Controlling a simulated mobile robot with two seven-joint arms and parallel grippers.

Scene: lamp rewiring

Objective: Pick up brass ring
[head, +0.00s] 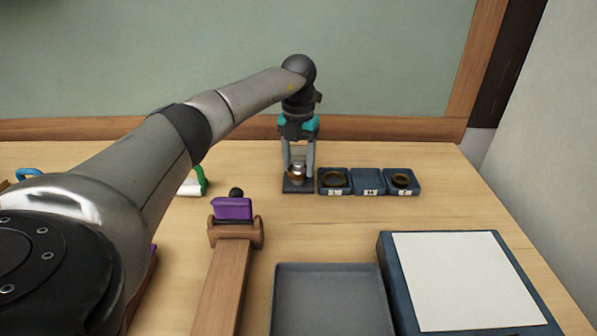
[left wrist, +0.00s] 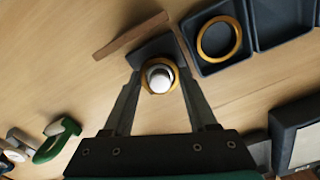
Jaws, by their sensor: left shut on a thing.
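My left gripper (head: 298,176) points straight down at the back of the table. It is shut on a brass ring (head: 297,181), which also shows between the fingers in the left wrist view (left wrist: 146,82). The ring sits around a silver, white-topped piece (left wrist: 160,75) above a small dark base (head: 298,189). I cannot tell whether the ring touches the base. A second brass-coloured ring (head: 325,180) lies in the small blue tray just right of the gripper; it is also in the wrist view (left wrist: 202,42). My right gripper is not in view.
The middle small tray (head: 367,177) looks empty; the right one holds a darker ring (head: 393,181). A grey tray (head: 328,300) and a blue box with a white sheet (head: 468,278) stand in front. A green clamp (left wrist: 52,146) lies left.

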